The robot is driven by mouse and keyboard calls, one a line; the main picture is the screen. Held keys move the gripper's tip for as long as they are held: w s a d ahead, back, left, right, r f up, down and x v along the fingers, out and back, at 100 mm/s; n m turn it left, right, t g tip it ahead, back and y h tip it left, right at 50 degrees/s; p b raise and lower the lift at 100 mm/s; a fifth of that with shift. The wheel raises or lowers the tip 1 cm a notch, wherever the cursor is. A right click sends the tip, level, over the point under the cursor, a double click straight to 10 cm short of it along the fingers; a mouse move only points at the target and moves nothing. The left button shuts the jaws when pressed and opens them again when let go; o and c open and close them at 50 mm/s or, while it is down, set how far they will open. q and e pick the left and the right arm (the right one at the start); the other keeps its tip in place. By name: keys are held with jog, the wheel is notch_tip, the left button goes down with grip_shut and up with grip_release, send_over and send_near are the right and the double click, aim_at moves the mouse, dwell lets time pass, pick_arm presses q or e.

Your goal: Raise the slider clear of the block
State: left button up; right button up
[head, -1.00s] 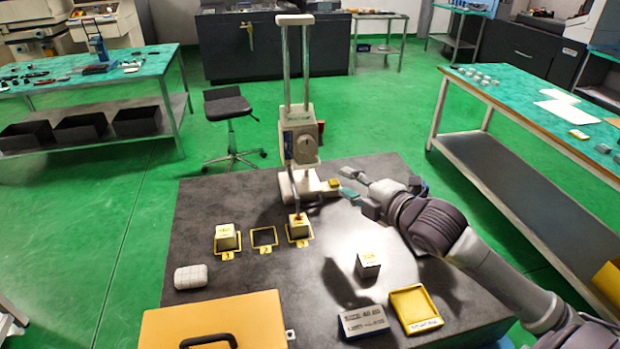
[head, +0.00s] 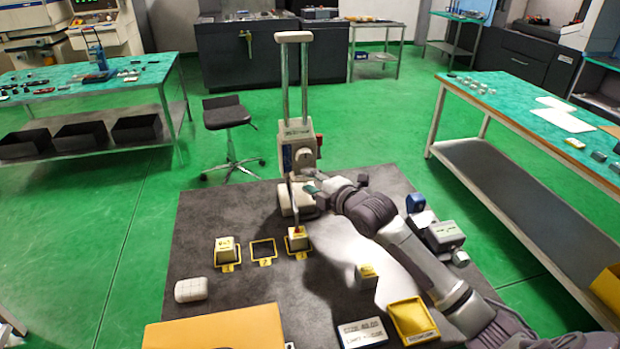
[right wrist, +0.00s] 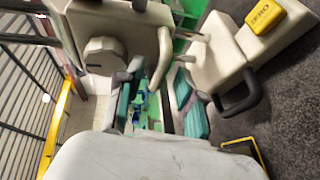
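The slider (head: 300,146) is a pale housing with a round knob on a stand with two upright columns. Below it, a thin probe with a red tip (head: 298,229) reaches the top of a pale block (head: 297,242) on yellow marker 3; I cannot tell a gap between them. My right gripper (head: 312,188) is beside the slider's lower right, over the stand's base. In the right wrist view, its teal-padded fingers (right wrist: 160,108) are apart, with the slider body and knob (right wrist: 105,55) close by. Nothing is visibly held. My left gripper is not in view.
A second block (head: 227,250) sits on marker 1; marker 2's frame (head: 263,250) is empty. Another block (head: 367,275), a yellow tray (head: 413,320), a sign (head: 362,333) and an orange case (head: 215,328) occupy the front. A dark curved handle (right wrist: 240,95) shows beside my right fingers.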

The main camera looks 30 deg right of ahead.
aim_at(305, 159)
jog(key=shift+w, duration=0.3)
grip_shut()
notch_tip(305, 159, up, 6)
jog(key=p, duration=0.4)
jog(key=shift+p, duration=0.4)
jog(key=shift+f, duration=0.1)
grip_release()
jog(key=shift+f, duration=0.1)
